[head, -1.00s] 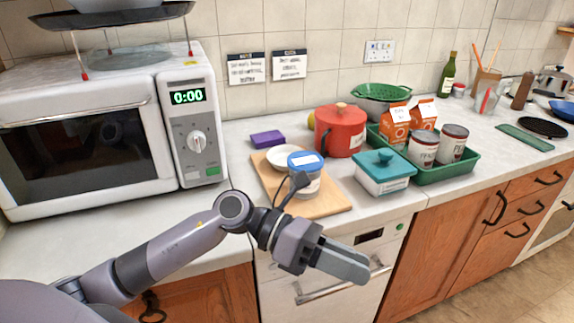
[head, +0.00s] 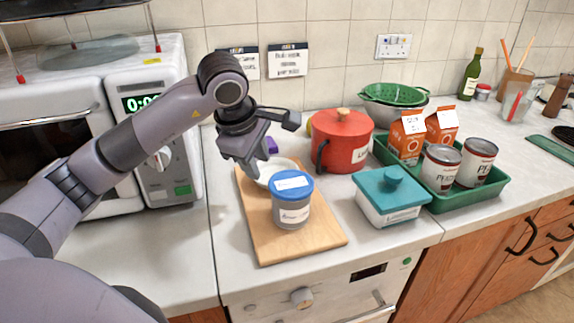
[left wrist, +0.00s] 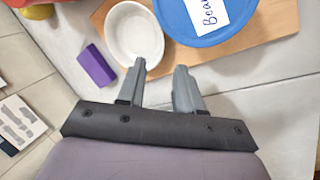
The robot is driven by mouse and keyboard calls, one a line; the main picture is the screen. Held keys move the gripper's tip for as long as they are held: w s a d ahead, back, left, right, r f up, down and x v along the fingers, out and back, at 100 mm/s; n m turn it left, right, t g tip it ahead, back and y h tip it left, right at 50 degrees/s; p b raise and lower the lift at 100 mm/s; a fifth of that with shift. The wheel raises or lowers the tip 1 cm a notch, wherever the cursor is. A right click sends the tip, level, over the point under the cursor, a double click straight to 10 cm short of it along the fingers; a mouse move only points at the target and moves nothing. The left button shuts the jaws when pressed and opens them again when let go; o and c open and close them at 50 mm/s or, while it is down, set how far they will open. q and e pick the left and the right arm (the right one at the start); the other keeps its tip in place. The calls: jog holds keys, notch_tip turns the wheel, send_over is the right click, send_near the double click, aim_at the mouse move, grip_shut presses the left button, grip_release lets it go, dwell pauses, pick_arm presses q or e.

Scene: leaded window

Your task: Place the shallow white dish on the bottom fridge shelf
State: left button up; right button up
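The shallow white dish (head: 281,167) rests near the back left of a wooden board (head: 290,247) on the counter, partly hidden behind a blue-lidded jar (head: 292,216). In the left wrist view the dish (left wrist: 135,33) shows from above beside the blue lid (left wrist: 205,18). My left gripper (head: 252,168) points down just left of the dish in the head view. Its two fingers (left wrist: 160,68) are apart with nothing held between them; one fingertip appears close to the dish's rim. Whether it touches, I cannot tell. The fridge and my right gripper are not in view.
A purple block (left wrist: 97,66) lies near the dish. A red pot (head: 342,142), a teal-lidded box (head: 390,196) and a green tray (head: 462,200) with cartons and cans stand to the right. The microwave (head: 150,100) is on the left. The counter's front strip is clear.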

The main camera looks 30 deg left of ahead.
aim_at(264, 184)
pick_arm(q)
jog(key=shift+x, duration=1.15)
jog(key=p+x, duration=0.1)
jog(key=x, duration=0.3)
jog(key=shift+a+f, duration=0.1)
jog(key=shift+f, duration=0.35)
jog(key=shift+c, duration=0.3)
grip_shut()
